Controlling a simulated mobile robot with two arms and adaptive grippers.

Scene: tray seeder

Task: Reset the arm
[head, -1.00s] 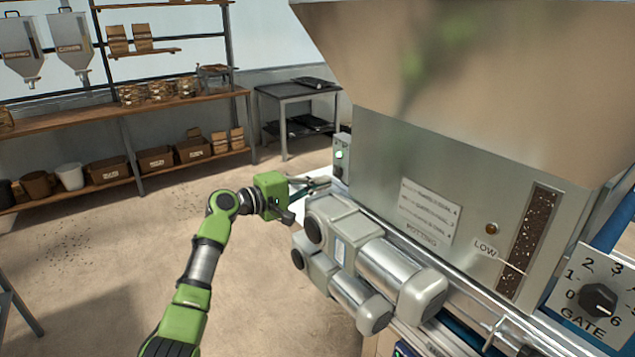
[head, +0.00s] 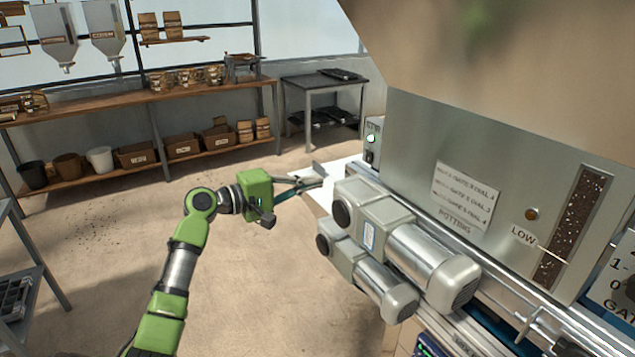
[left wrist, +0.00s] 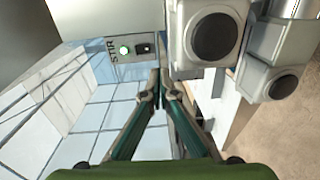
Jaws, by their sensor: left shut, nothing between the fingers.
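My left gripper (head: 316,177) is shut and empty, held in the air just left of the machine in the head view. In the left wrist view its two fingers meet at the tips (left wrist: 158,90), with nothing between them. Beyond the fingertips in that view is the STIR panel (left wrist: 125,48), with a green-lit button and a dark switch. The same panel (head: 371,142) shows at the machine's left end in the head view. My right gripper is not in view.
Two grey motors (head: 385,235) stick out of the machine's front, close to the right of my left gripper. The hopper machine (head: 480,150) fills the right side. A wooden bench (head: 125,108) and a metal table (head: 318,84) stand at the back.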

